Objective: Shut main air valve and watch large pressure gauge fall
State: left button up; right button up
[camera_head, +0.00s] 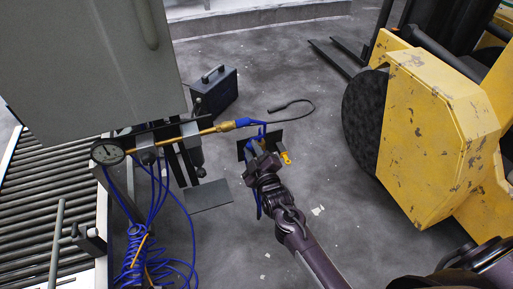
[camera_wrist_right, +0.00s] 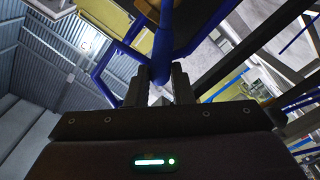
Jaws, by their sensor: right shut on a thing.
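At the pipe's right end is the main air valve (camera_head: 240,123), with blue parts reaching toward my right gripper. My right gripper (camera_head: 259,151) is shut on a blue bar of the valve handle. In the right wrist view the blue bar (camera_wrist_right: 163,45) stands between the fingertips (camera_wrist_right: 162,82), below a brass-coloured part. The fingers partly hide the grip. My left gripper is out of view.
A grey cabinet (camera_head: 90,60) stands at the upper left above a roller conveyor (camera_head: 30,195). Coiled blue hoses (camera_head: 137,255) hang below the gauge. A dark case (camera_head: 215,92) stands behind the pipe. A yellow forklift (camera_head: 435,130) fills the right. Floor between is mostly clear.

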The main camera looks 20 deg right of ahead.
jog(key=shift+f, duration=0.25)
jog(key=shift+a, duration=0.1)
